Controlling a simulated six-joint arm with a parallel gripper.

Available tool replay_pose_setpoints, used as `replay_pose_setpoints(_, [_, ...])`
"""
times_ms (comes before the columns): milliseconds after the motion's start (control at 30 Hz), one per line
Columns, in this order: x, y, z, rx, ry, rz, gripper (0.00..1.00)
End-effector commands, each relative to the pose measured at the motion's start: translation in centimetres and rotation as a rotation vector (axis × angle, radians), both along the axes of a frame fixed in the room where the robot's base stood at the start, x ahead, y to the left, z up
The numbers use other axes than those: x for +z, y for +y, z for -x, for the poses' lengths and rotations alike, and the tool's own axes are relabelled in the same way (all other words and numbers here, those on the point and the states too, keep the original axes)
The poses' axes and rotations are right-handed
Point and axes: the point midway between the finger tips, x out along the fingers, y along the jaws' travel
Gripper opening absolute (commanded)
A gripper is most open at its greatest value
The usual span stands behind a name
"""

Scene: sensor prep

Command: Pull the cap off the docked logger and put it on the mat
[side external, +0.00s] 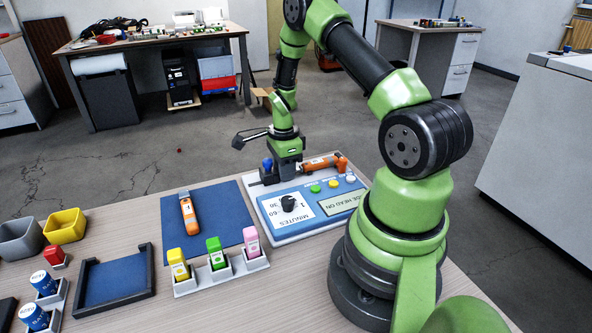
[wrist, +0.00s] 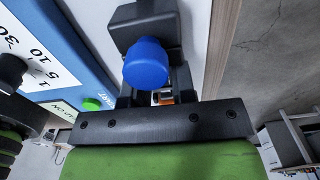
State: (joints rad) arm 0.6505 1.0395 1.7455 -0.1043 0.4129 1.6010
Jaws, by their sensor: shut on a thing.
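The docked logger (side external: 318,163) is orange with a pale label and lies along the back edge of the blue-and-white timer unit (side external: 312,206). My gripper (side external: 288,166) points down at its left end and is shut on the cap there. The fingers hide the cap, so I cannot tell whether it is still seated. In the wrist view a sliver of orange and white (wrist: 163,97) shows between the fingers, behind a blue knob (wrist: 147,62) on a black block. The blue mat (side external: 225,212) lies left of the unit, with another orange logger (side external: 188,215) on it.
Yellow, green and pink pieces stand in a white rack (side external: 220,272) in front of the mat. A black-rimmed blue tray (side external: 117,280), blue-capped jars (side external: 43,283) and a yellow bin (side external: 65,226) are further left. The mat's right part is clear.

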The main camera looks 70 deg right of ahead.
Motion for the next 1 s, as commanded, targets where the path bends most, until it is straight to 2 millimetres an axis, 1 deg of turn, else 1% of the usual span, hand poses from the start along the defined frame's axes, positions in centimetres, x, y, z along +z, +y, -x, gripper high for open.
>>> replay_pose_setpoints(267, [0.2, 0.0, 0.0, 0.0, -0.001, 0.001, 0.11])
replay_pose_setpoints(1000, [4.1, 0.0, 0.0, 0.0, -0.001, 0.001, 0.11])
